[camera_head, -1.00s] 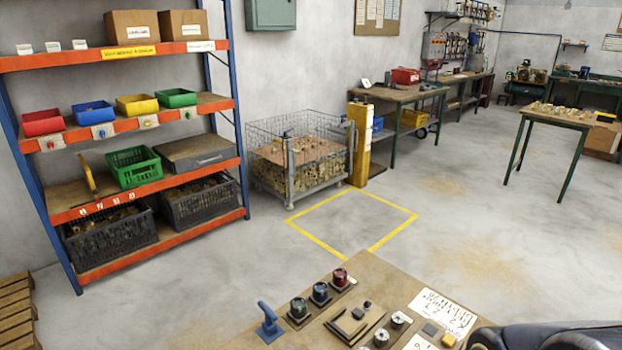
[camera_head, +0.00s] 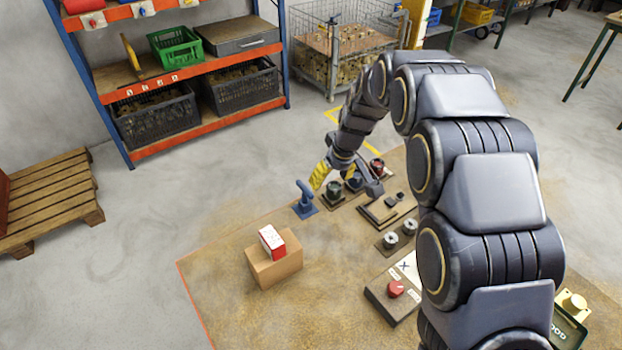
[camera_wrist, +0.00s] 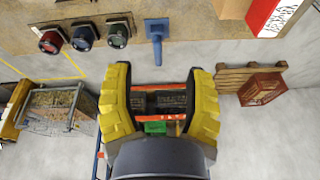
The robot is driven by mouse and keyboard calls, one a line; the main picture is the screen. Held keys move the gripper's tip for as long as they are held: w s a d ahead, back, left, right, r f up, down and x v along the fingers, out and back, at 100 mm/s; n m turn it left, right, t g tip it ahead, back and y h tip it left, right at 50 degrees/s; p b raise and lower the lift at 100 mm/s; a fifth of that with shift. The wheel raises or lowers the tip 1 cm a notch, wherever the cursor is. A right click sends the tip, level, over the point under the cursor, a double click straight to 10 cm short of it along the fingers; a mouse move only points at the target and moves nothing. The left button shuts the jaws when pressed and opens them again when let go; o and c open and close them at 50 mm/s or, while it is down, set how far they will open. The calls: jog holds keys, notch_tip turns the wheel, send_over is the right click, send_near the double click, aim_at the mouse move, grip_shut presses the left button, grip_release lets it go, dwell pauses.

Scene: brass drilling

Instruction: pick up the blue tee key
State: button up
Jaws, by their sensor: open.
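The blue tee key (camera_head: 305,197) stands upright on a small blue base near the table's far left edge, in the head view. It also shows in the wrist view (camera_wrist: 157,32) at the top middle, ahead of the fingers. My gripper (camera_head: 320,176) has yellow pads and is just right of and close to the key's handle, apart from it in the picture. In the wrist view my gripper (camera_wrist: 157,75) is open, with its fingers spread and nothing between them.
Dark sockets with green (camera_head: 334,190), blue and red tops stand right of the key, partly behind my arm. A cardboard box (camera_head: 275,265) carrying a red-and-white box (camera_head: 272,240) stands nearer. A red knob (camera_head: 395,288) sits on a block. The table's left front is clear.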

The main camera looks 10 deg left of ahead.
jog(key=n+t, duration=0.1)
jog(key=n, duration=0.1)
send_near(305, 187)
jog(key=shift+y, duration=0.4)
jog(key=x, duration=0.5)
jog(key=shift+s+d+f, duration=0.1)
jog(key=shift+d, duration=0.2)
jog(key=shift+x, duration=3.8)
jog(key=shift+d, duration=0.1)
jog(key=shift+c, duration=0.4)
grip_shut()
